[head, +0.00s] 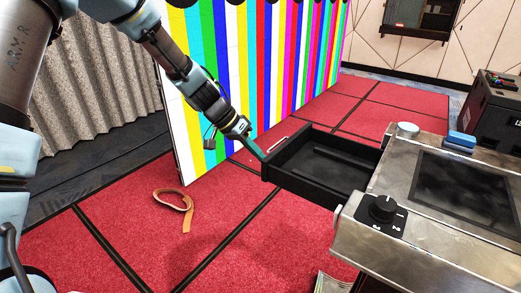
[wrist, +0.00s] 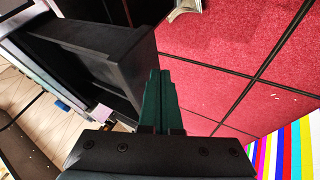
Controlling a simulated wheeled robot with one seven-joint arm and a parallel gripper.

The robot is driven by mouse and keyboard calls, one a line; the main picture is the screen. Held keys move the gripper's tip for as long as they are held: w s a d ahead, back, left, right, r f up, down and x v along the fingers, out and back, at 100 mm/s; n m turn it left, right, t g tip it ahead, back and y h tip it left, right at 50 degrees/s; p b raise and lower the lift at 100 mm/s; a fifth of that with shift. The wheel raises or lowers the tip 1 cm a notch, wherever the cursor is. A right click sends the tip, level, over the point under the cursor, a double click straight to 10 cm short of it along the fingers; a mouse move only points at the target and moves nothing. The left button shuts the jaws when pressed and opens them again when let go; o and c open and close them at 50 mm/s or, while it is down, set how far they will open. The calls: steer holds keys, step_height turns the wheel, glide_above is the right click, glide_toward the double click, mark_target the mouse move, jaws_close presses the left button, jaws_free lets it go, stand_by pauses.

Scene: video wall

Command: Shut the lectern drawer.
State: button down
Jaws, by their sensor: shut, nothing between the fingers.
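The lectern (head: 349,223) is a silver metal unit at the right of the head view, with a dark inset panel and a black knob. Its black drawer (head: 283,182) stands pulled out toward the left and looks empty inside. My gripper (head: 257,153) is at the drawer's outer end, by its far corner. In the wrist view the drawer (wrist: 137,62) is just left of my shut fingers (wrist: 160,85). The fingers hold nothing. I cannot tell whether they touch the drawer front.
A video wall (head: 270,75) with coloured stripes stands close behind my arm. A brown strap loop (head: 172,195) lies on the red floor. A blue block (head: 460,140) and a round light piece (head: 407,129) are on the lectern. A dark case (head: 490,115) stands at the right.

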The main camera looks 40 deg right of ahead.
steer(key=shift+s+d, duration=0.1)
steer(key=shift+s, duration=0.15)
steer(key=shift+s, duration=0.1)
steer(key=s+d+b, duration=0.2)
steer(key=s, duration=0.5)
steer(key=s+d+b, duration=0.2)
steer(key=s+b, duration=0.1)
steer(key=s, duration=0.5)
steer(key=s+d+b, duration=0.2)
steer(key=s+b, duration=0.1)
steer(key=s, duration=0.5)
steer(key=shift+s, duration=0.4)
steer(key=shift+s, duration=0.1)
steer(key=shift+d, duration=0.1)
